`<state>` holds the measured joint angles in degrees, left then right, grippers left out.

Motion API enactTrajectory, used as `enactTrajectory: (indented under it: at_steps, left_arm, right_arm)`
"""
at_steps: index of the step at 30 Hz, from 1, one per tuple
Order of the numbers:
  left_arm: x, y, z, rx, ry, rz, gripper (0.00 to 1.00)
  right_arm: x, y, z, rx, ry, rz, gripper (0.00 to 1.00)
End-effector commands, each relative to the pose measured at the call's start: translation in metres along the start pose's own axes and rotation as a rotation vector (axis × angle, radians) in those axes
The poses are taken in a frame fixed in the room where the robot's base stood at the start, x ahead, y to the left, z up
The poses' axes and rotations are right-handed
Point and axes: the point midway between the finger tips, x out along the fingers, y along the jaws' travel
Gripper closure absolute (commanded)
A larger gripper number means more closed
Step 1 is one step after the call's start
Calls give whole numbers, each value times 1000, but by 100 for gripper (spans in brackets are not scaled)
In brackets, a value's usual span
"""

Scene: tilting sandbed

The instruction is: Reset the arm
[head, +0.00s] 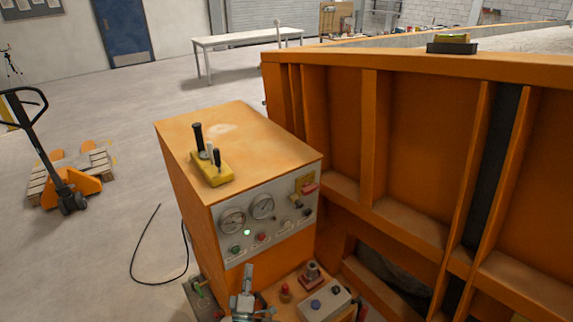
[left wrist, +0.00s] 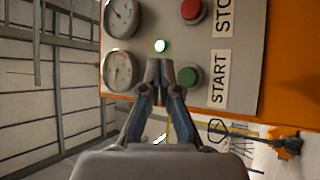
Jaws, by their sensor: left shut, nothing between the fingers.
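My left gripper (head: 248,270) is at the bottom of the head view, in front of the orange control cabinet (head: 178,168). In the left wrist view its fingers (left wrist: 157,68) are closed together and empty, pointing at the grey panel (left wrist: 214,55). The fingertips appear beside a green button (left wrist: 188,77) with a START label (left wrist: 218,78) and just below a lit green lamp (left wrist: 161,46). I cannot tell whether they touch the panel. A red button (left wrist: 191,11) has a STO... label, partly cut off. My right gripper is not in view.
A yellow lever block (head: 212,172) stands on the cabinet top. Two gauges (head: 232,221) are on its front. A lower box with knobs (head: 323,304) sits at bottom right. The orange sandbed wall (head: 415,140) rises at right. A pallet jack (head: 60,180) stands left on open floor.

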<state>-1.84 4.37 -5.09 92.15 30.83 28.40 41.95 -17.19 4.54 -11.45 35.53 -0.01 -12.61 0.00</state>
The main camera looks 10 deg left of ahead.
Motion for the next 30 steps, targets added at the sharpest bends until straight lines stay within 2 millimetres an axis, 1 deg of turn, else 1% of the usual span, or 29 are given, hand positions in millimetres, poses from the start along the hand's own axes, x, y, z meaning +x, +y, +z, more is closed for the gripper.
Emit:
enactTrajectory:
  at_steps: [2,5,8,9,11,12,14,15,18,21,24,30]
  left_arm:
    - [-2,0,3,12,-18,-9,100]
    - [-11,-2,18,72,-109,-56,100]
    - [-35,-7,44,201,-291,-146,100]
    - [-50,-9,55,269,-383,-190,100]
    - [-77,-14,69,383,-531,-258,100]
    - [-98,-17,75,460,-630,-302,100]
    - [-130,-21,80,572,-776,-367,100]
    - [-151,-24,80,640,-867,-408,100]
    - [-196,-26,73,773,-1052,-492,100]
    - [-232,-24,62,865,-1193,-558,100]
    - [-261,-21,49,932,-1307,-612,100]
    - [-310,-9,21,1029,-1502,-708,100]
  right_arm:
    - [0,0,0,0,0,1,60]
    - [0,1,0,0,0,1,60]
    - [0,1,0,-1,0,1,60]
    - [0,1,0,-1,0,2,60]
    - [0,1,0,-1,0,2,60]
    - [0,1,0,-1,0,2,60]
    - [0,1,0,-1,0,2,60]
    - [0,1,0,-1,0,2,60]
    - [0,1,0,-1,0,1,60]
    - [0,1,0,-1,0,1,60]
    - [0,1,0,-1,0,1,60]
    - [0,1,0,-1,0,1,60]
